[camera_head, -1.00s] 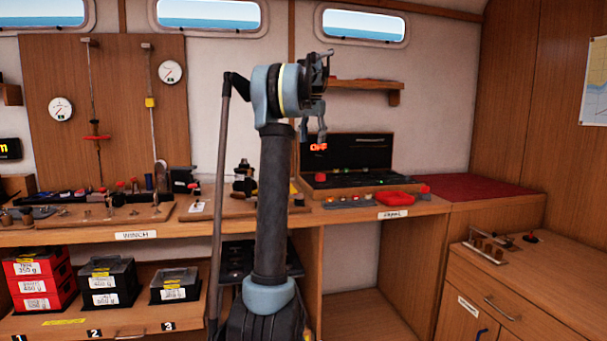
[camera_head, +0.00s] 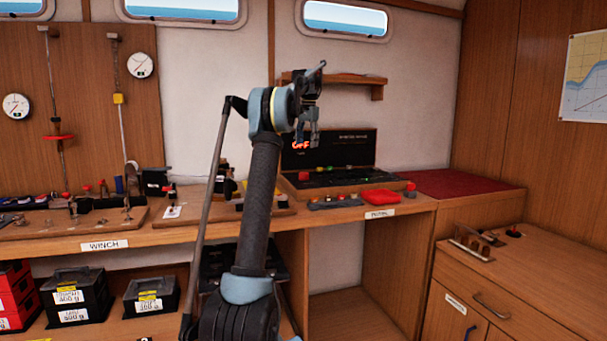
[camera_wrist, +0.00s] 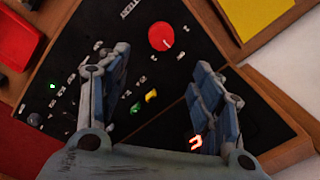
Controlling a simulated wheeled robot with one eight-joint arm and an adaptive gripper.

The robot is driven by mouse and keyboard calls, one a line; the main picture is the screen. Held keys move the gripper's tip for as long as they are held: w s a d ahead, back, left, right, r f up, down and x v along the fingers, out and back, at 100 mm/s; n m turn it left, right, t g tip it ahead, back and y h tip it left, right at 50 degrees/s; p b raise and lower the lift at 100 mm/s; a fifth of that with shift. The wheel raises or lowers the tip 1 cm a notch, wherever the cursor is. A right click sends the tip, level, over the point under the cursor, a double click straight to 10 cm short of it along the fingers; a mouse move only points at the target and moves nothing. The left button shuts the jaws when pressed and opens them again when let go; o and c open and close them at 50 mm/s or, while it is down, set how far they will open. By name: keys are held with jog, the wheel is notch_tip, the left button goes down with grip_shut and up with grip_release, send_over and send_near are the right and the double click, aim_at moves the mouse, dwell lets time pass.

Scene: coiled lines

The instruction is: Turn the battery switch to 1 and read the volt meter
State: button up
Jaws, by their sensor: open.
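The panel case (camera_head: 335,178) stands open on the bench. Its lid carries a lit red display (camera_head: 301,145), partly hidden by my gripper (camera_head: 309,136). The red round knob (camera_head: 303,177) also shows in the wrist view (camera_wrist: 161,37), with a short white mark; the lettering around it is too small to read. In the wrist view, my gripper (camera_wrist: 160,65) is open and empty above the panel, its fingers apart, with the knob beyond the gap between them. Only one red character of the display (camera_wrist: 196,143) shows there, beside the right finger.
Small green and yellow lights (camera_wrist: 151,96) and switches sit on the panel. A red tray (camera_head: 380,197) lies in front of the case. A shelf (camera_head: 345,84) hangs above it. The red mat (camera_head: 450,183) to the right is clear.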

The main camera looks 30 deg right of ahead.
aim_at(304, 176)
jog(key=f, duration=1.4)
jog(key=shift+w+a, duration=0.25)
jog(key=shift+w, duration=0.15)
